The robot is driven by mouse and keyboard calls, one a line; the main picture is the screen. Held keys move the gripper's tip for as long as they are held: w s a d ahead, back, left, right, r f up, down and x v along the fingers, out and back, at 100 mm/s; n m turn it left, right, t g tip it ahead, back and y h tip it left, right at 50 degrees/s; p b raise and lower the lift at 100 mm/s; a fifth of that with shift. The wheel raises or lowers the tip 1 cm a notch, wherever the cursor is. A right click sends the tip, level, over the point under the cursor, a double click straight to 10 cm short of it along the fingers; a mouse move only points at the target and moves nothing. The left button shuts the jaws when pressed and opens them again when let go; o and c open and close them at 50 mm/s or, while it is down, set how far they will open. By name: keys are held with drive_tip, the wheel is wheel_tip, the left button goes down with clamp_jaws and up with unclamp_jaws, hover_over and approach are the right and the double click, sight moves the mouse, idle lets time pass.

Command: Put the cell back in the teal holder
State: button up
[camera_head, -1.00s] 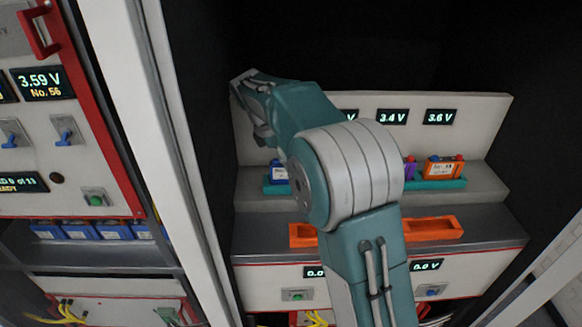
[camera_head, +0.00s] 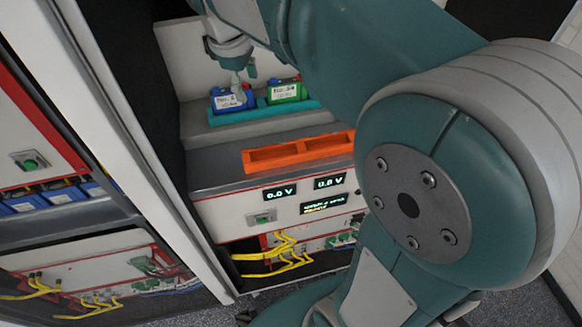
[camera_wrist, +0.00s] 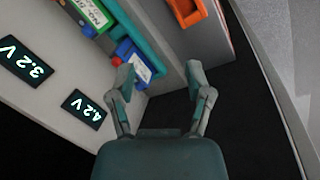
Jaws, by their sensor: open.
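The blue cell (camera_head: 226,101) with a white label sits upright in the left end of the teal holder (camera_head: 243,115). The blue cell also shows in the wrist view (camera_wrist: 140,64), beside my left fingertip. My gripper (camera_head: 243,79) is just above and in front of this cell. In the wrist view my gripper (camera_wrist: 158,76) is open with nothing between its fingers. A green cell (camera_head: 286,92) sits beside the blue one in the holder, and it shows at the top of the wrist view (camera_wrist: 92,14). My arm hides the holder's right part.
An empty orange tray (camera_head: 262,167) lies on the shelf below the holder. Voltage displays (camera_wrist: 84,108) are on the back panel. A white cabinet post (camera_head: 120,130) stands left of the bay. Yellow cables (camera_head: 285,256) hang below.

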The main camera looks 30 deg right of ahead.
drive_tip(key=s+f+m+t+y, duration=0.1)
drive_tip(key=s+f+m+t, duration=0.1)
drive_tip(key=s, duration=0.7)
drive_tip(key=s+f+m+t+y, duration=0.1)
drive_tip(key=s+f+m, duration=0.3)
drive_tip(key=s+m, duration=0.3)
drive_tip(key=shift+s+d+t, duration=0.15)
drive_tip(key=shift+s+t, duration=0.25)
drive_tip(key=shift+s, duration=0.7)
